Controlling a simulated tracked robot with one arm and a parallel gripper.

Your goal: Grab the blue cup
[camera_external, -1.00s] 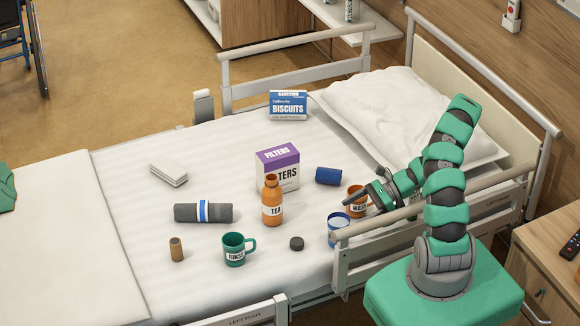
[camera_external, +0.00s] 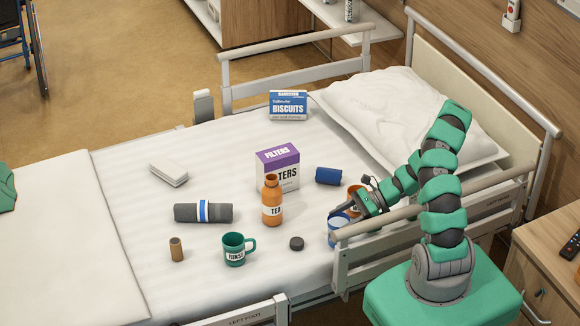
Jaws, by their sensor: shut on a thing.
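The blue cup (camera_external: 337,236) stands on the bed close to the near side rail, which hides part of it. My gripper (camera_external: 342,213) is at the cup's rim, shut on the blue cup. The fingers cover the upper part of the cup, so the exact contact is hard to see. The cup looks upright and still at the level of the bed. An orange cup (camera_external: 354,191) stands just behind my gripper and is partly hidden by it.
The bed rail (camera_external: 400,215) runs under my arm. A blue roll (camera_external: 328,176), a filters box (camera_external: 283,172), an orange tea bottle (camera_external: 272,203), a dark puck (camera_external: 296,243) and a green cup (camera_external: 235,250) lie or stand to the left.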

